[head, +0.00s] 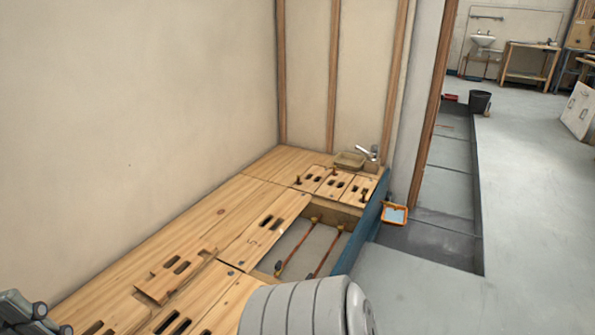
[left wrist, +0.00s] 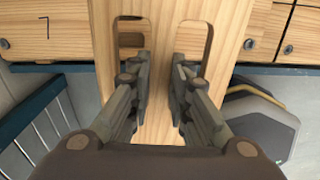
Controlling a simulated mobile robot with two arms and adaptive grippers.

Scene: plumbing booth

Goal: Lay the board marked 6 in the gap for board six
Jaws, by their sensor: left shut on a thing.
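My left gripper (left wrist: 160,75) is shut on a wooden board (left wrist: 160,115) in the left wrist view. Its fingers reach into two slots and pinch the strip between them. No number shows on this board there. A board marked 7 (left wrist: 45,35) is to its left. In the head view, a board marked 5 (head: 262,227) lies in the floor, and an open gap (head: 305,250) with copper-coloured pipes is beside it. The gripper's fingers and the held board cannot be made out in the head view. My right gripper is in neither view.
A small slotted wooden piece (head: 160,288) rests on the floorboards at left. Short slotted boards (head: 335,184) and a tray (head: 349,160) are at the back. A blue edge (head: 361,228) borders the gap; an orange tray (head: 394,213) is beyond.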

